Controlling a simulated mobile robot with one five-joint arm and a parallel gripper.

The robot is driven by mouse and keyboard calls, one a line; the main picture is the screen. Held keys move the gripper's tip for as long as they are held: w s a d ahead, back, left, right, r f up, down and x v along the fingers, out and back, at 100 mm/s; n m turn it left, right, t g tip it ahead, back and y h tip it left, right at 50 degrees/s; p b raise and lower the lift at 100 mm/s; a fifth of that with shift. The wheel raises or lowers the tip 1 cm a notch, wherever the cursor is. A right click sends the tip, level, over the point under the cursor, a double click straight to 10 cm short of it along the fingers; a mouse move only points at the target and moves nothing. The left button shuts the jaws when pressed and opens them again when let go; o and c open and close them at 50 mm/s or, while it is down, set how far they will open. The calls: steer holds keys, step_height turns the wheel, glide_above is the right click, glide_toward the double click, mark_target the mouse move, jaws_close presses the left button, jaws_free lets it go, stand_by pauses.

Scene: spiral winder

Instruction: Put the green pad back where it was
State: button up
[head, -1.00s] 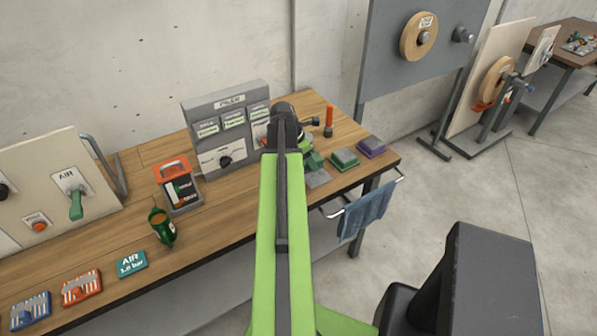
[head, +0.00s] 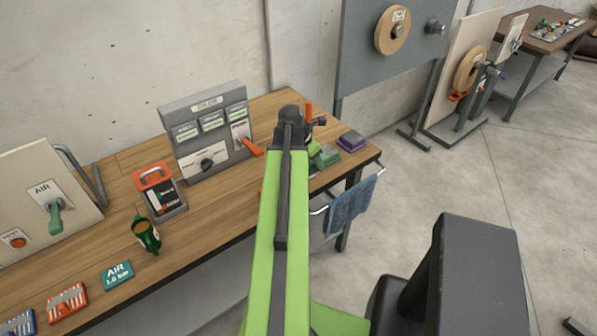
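A green pad (head: 326,156) shows on the right end of the wooden bench, just right of my arm, beside a purple pad (head: 351,141). Its left part is close to or behind my wrist, and I cannot tell whether it is touched. My green arm reaches forward over the bench. Most of my gripper (head: 317,123) is hidden behind the arm's end; only a small dark part shows to the right. Whether its fingers are open or hold anything cannot be seen.
A blue towel (head: 352,204) hangs on the end rail.

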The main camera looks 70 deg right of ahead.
steer(key=w+d+f+b, duration=0.1)
steer(key=w, duration=0.1)
steer(key=w+d+f+b, duration=0.1)
steer(key=w+f, duration=0.1)
steer(key=w+d+f+b, duration=0.1)
steer(key=w+d+f, duration=0.1)
steer(key=shift+w+b, duration=0.3)
steer(key=shift+w, duration=0.2)
step_height(320, 180, down, 4)
steer(key=b, duration=0.4)
steer(key=shift+f, duration=0.2)
steer(key=shift+r, duration=0.25)
steer(key=shift+f, duration=0.15)
steer(key=o, duration=1.5)
steer(key=shift+c, duration=0.2)
